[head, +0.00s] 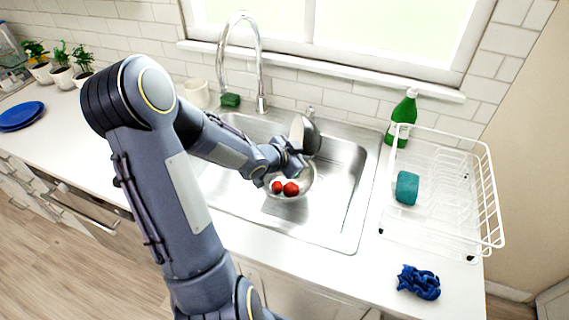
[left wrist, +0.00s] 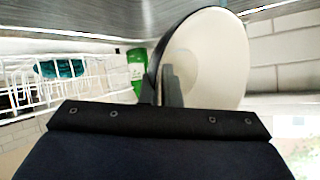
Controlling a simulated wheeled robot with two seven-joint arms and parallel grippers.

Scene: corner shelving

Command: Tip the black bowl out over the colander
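The black bowl (head: 312,140) has a dark outside and a pale inside. It is tipped steeply on its side above the sink. In the left wrist view its cream inside (left wrist: 212,65) faces the camera and looks empty. My left gripper (head: 297,157) is shut on the bowl's rim; a grey finger shows against the inside in the wrist view. The colander (head: 306,181) sits in the sink below the bowl, partly hidden by my gripper. Red round items (head: 291,189) lie in it. My right gripper is not in view.
The sink (head: 335,205) has a tall faucet (head: 222,60) behind it. At right are a green bottle (head: 403,115) and a white dish rack (head: 470,165) with a teal sponge (head: 407,188). A blue cloth (head: 418,282) lies in front. Plants and blue plates (head: 20,115) stand at left.

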